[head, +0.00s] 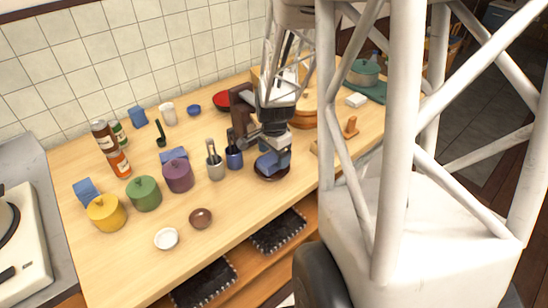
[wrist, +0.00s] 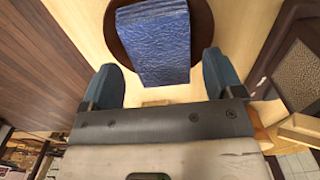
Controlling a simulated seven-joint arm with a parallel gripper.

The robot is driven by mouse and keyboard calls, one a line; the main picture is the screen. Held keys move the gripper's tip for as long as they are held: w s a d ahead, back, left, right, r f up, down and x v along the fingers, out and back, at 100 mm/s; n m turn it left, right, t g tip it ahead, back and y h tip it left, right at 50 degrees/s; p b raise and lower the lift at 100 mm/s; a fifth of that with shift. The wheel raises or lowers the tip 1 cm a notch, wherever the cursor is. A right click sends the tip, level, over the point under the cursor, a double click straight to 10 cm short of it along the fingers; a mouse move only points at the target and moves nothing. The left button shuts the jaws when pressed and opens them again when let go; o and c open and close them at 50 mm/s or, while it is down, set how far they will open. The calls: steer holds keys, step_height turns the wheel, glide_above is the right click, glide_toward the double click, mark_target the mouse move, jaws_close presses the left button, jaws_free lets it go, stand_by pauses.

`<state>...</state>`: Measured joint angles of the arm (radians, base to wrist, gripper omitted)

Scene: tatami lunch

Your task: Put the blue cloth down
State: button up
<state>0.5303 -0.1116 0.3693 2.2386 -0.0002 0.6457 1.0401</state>
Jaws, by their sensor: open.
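The folded blue cloth (wrist: 153,42) lies over a dark brown round dish (wrist: 203,22) in the wrist view, with its near end reaching past the rim. In the head view the cloth (head: 268,163) shows on the dish (head: 271,176) near the counter's front edge, partly hidden by my gripper. My gripper (wrist: 160,78) is open and empty. Its two fingers stand apart to either side of the cloth's near end, with a gap on each side. In the head view my gripper (head: 275,150) is just above the cloth.
Cups with utensils (head: 215,170) (head: 234,158) stand just left of the dish. Purple (head: 178,177), green (head: 145,194) and yellow (head: 106,213) pots stand farther left. Other blue folded items lie at the left. A wooden tub (head: 303,112) is behind right.

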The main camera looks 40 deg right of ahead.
mark_target(272, 159)
step_height(272, 159, up, 11)
stand_by(0.4)
steer(key=shift+f, duration=0.15)
stand_by(0.5)
steer(key=s+a+r+n+t, duration=0.1)
steer(key=s+a+r+n, duration=0.2)
steer(key=a+n, duration=0.3)
steer(key=s+a+r+n, duration=0.4)
steer(key=s+a+n, duration=0.2)
steer(key=a, duration=0.5)
steer(key=s+a+r+n+t, duration=0.1)
steer(key=s+a+r+n, duration=0.2)
steer(key=s+a+n, duration=0.2)
steer(key=a, duration=0.3)
steer(key=shift+s+a+r+n+t, duration=0.2)
steer(key=shift+s+n+t, duration=0.1)
steer(key=shift+n, duration=0.1)
